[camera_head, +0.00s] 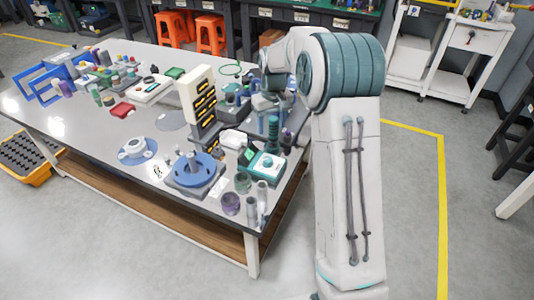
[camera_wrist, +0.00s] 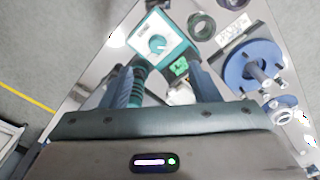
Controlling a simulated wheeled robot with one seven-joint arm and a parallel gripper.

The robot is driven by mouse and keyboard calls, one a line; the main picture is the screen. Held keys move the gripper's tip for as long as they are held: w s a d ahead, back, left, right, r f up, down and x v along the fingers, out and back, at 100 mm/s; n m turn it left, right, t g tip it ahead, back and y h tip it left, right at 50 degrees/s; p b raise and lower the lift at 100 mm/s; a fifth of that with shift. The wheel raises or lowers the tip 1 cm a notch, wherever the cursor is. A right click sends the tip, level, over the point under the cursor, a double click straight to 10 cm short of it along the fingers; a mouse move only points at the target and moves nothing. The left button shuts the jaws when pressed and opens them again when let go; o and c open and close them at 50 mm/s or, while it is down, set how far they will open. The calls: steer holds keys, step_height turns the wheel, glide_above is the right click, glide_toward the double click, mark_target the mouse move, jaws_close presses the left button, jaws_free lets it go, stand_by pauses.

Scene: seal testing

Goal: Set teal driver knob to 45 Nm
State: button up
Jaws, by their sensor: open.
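The teal-and-white driver unit (camera_head: 265,166) stands near the right end of the grey table. In the wrist view, its white top face carries a round teal knob (camera_wrist: 157,44) with a light pointer mark; the scale numbers are too small to read. A ribbed teal cylinder (camera_head: 272,130) stands upright behind the unit. It also shows in the wrist view (camera_wrist: 137,86), close to the left finger. My gripper (camera_wrist: 160,70) is open, with nothing held between its fingers. It is above the table, and the knob lies beyond its fingertips, apart from them.
A blue round flange fixture (camera_head: 196,172) stands left of the unit, and a blue disc (camera_head: 137,149) lies farther left. A tall cream-and-black rack (camera_head: 202,105) rises behind. Small cylinders (camera_head: 231,204) stand at the table's front right corner, close to the unit.

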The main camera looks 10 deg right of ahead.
glide_toward(268, 159)
steer(key=shift+g, duration=0.3)
steer(key=f+p, duration=0.1)
steer(key=f, duration=0.3)
steer(key=f+p, duration=0.1)
steer(key=f, duration=0.3)
steer(key=shift+w+a+f+p, duration=0.15)
steer(key=shift+w+f+p, duration=0.05)
steer(key=shift+f+p, duration=0.2)
steer(key=c, duration=1)
